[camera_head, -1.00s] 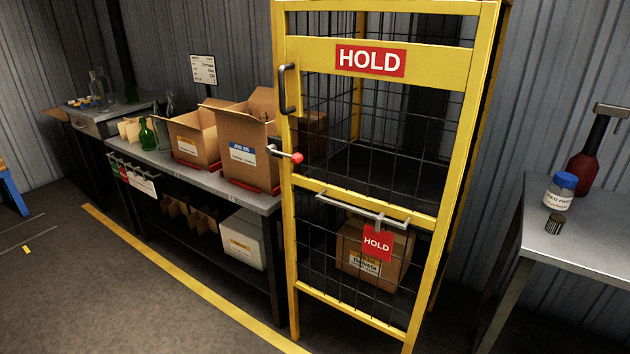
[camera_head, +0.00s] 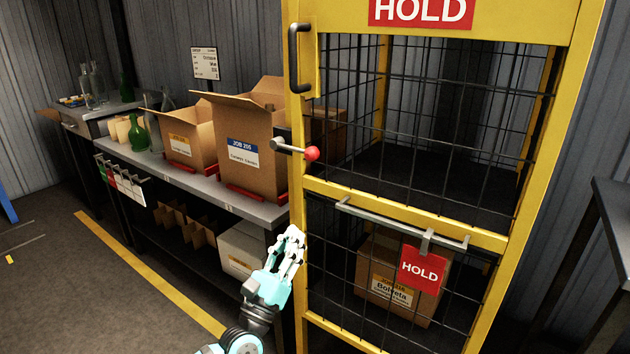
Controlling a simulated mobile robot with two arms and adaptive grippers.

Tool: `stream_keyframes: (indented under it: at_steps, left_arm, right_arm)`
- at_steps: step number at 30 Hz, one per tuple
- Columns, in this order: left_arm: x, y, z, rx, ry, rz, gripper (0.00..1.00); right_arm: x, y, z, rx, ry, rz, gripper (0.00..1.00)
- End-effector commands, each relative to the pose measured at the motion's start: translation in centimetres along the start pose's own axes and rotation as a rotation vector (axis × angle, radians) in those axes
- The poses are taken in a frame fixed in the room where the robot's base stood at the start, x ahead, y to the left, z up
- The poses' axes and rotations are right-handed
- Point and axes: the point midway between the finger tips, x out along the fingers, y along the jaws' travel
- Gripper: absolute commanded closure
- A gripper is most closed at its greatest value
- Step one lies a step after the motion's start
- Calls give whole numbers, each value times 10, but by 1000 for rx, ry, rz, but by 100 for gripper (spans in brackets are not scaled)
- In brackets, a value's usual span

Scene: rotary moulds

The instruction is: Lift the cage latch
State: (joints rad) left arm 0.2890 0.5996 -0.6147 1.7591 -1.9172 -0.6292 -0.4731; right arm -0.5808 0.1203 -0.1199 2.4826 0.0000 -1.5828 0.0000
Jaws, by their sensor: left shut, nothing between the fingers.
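The yellow cage (camera_head: 545,190) with black wire mesh stands in the middle and right of the head view. Its latch (camera_head: 296,148) is a short metal lever with a red ball knob, on the left post. The lever points right and slightly down. A black pull handle (camera_head: 299,57) is above it. My left gripper (camera_head: 292,236) is shut and empty, below the latch and in front of the left post, apart from the latch in the picture. My right gripper is not in view.
A grey bench (camera_head: 197,182) with open cardboard boxes (camera_head: 254,135) is left of the cage. A grey bar (camera_head: 375,222) with a red HOLD tag (camera_head: 423,268) crosses the cage front. A carton (camera_head: 376,292) sits inside. Another table (camera_head: 612,200) is at the right edge.

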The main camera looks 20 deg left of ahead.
Motion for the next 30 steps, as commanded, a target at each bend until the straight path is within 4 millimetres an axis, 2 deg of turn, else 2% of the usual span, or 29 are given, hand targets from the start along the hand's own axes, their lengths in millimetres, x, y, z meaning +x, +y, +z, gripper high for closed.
stream_keyframes:
  at_steps: [7,11,14,24,30]
  left_arm:
    - [2,1,0,-2,1,2,100]
    - [13,1,0,-3,1,3,100]
    - [30,0,2,-4,-1,4,100]
    - [104,1,1,-4,-1,4,100]
    - [120,1,19,-5,3,4,100]
  right_arm:
    - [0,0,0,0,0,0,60]
    - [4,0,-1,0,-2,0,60]
    - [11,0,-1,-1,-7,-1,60]
    - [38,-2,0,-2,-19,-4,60]
    - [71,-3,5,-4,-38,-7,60]
